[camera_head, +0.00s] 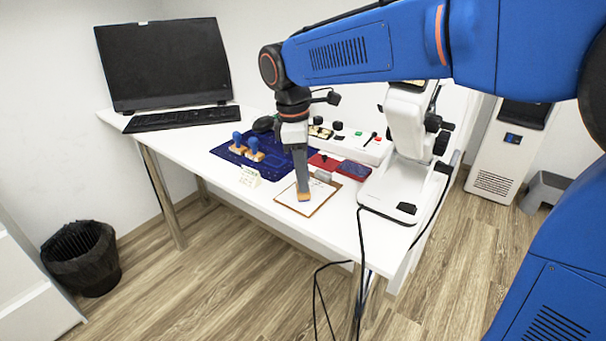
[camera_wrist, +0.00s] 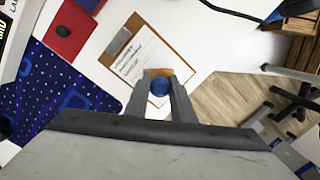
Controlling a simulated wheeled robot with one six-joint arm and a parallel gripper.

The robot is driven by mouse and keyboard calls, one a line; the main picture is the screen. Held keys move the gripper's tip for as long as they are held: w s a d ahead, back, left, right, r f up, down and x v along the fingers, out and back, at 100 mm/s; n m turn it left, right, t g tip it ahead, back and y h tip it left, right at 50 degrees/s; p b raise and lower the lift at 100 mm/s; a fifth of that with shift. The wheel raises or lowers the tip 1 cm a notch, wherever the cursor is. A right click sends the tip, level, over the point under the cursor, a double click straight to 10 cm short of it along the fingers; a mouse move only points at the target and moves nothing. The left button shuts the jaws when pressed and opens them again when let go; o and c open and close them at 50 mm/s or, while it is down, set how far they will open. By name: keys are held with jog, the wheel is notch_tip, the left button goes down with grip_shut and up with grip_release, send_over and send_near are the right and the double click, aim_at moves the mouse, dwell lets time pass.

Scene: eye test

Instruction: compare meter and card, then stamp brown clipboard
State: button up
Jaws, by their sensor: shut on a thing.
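My gripper (camera_head: 303,188) is shut on a stamp with a round blue handle (camera_wrist: 159,87) and an orange-brown base (camera_head: 304,196). The stamp is upright over the brown clipboard (camera_head: 334,193); I cannot tell whether it touches the paper. The clipboard lies near the table's front edge, with a printed white sheet and a grey clip; it also shows in the wrist view (camera_wrist: 184,69). A small white card (camera_head: 249,177) stands at the front edge, its marks too small to read. A white box (camera_head: 374,151) with coloured buttons is behind; I cannot make out a meter reading.
Two blue-handled stamps (camera_head: 253,146) stand on a dark blue mat (camera_head: 222,152). A red pad (camera_head: 321,161) and a dark-topped red pad (camera_head: 353,170) lie behind the clipboard. A white microscope-like device (camera_head: 400,199) stands to the right. A monitor (camera_head: 165,62) and keyboard (camera_head: 180,118) are at left.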

jog(key=shift+f, duration=0.35)
dwell(1.1)
jog(key=shift+r, duration=3.55)
